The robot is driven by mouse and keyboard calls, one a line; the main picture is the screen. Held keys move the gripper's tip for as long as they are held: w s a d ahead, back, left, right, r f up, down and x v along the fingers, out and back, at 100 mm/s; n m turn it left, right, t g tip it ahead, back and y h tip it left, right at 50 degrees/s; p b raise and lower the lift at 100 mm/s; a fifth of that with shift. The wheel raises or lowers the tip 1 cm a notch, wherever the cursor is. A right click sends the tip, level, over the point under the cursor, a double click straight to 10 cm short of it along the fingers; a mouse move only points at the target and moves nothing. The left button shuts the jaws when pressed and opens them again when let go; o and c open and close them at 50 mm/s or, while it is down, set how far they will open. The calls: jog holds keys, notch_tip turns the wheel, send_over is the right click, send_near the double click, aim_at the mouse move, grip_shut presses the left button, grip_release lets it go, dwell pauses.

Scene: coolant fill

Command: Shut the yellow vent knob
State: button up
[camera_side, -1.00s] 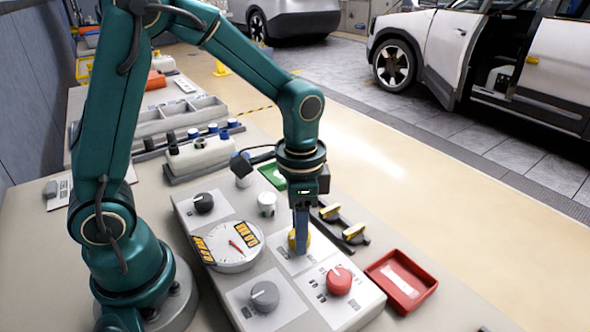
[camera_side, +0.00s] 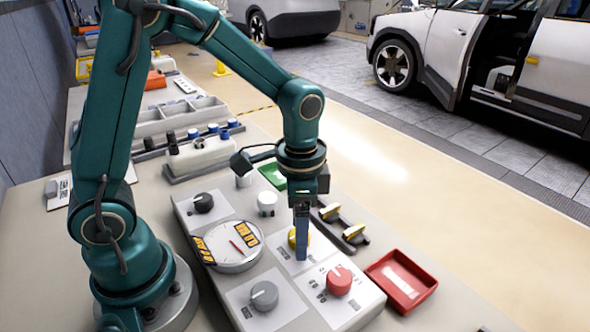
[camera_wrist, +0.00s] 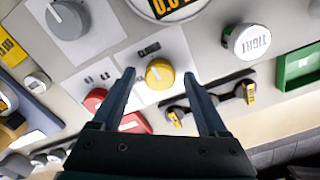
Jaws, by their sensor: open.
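The yellow vent knob (camera_side: 293,238) sits on a white label plate on the grey control panel (camera_side: 228,283). It is partly hidden behind my gripper (camera_side: 302,255) in the side view. In the wrist view the yellow knob (camera_wrist: 159,74) is round with a pale pointer mark and shows in full. My gripper (camera_wrist: 158,78) is open there, with one finger on each side of the knob in the picture. The gripper points down at the knob in the side view. I cannot tell whether the fingers touch it.
A red knob (camera_side: 339,280), a grey knob (camera_side: 264,296) and a black knob (camera_side: 203,203) stand on the same panel around a gauge (camera_side: 237,244). A red tray (camera_side: 400,281) and a rack with yellow-topped parts (camera_side: 354,231) lie to the right.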

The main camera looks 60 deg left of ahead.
aim_at(294, 234)
jog(key=shift+r, duration=2.55)
jog(key=shift+w+r, duration=0.15)
jog(key=shift+r, duration=0.3)
jog(key=r, duration=0.1)
jog(key=s+r+t, duration=0.1)
jog(key=shift+a+r+t, duration=0.2)
jog(key=shift+r+t, duration=0.1)
jog(key=shift+r, duration=0.1)
jog(key=s+a+r+n+t, duration=0.1)
jog(key=s+n+t, duration=0.3)
jog(key=s+n, duration=0.2)
jog(key=shift+s+r, duration=0.25)
jog(key=shift+s, duration=0.75)
